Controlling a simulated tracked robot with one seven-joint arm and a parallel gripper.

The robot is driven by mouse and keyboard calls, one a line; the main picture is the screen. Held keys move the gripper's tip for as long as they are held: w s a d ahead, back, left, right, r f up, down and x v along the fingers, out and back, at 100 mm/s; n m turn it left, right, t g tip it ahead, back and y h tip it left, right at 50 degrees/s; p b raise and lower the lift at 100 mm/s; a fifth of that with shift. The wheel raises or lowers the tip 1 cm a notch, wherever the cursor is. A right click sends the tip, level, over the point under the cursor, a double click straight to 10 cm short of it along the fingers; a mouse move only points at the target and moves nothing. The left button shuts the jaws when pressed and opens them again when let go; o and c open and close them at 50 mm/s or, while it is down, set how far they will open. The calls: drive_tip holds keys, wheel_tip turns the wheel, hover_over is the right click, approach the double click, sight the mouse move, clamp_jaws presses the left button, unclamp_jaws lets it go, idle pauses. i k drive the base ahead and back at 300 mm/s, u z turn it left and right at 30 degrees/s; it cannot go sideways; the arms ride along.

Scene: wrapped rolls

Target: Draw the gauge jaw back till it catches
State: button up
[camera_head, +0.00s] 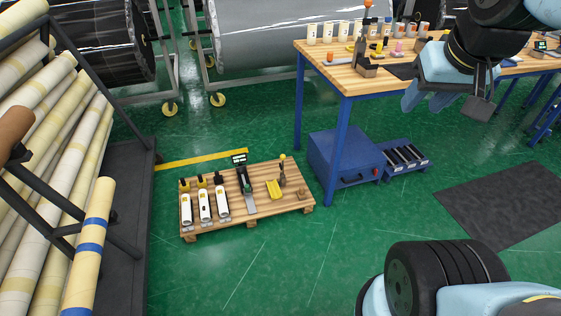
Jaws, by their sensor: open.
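A gauge-like device (244,178) stands on the low wooden pallet (268,208), with a small display (239,158) on top and a grey bar (249,201) toward the front edge. It is small in view, so I cannot tell which part is its jaw or how that jaw sits. My gripper (426,103) hangs at the upper right, open and empty, pointing down in front of the workbench. It appears well to the right of the pallet and apart from it.
A roll rack (125,190) stands left. The green floor in front is clear.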

sight(247, 191)
drive_tip(key=z, duration=0.15)
drive_tip(key=i, duration=1.1)
drive_tip(key=u, duration=0.4)
drive_tip(key=i, duration=0.85)
drive_tip(key=u, duration=0.6)
drive_tip(key=k, duration=0.9)
drive_tip(key=u, duration=0.2)
drive_tip(key=i, duration=0.9)
drive_tip(key=z, duration=0.1)
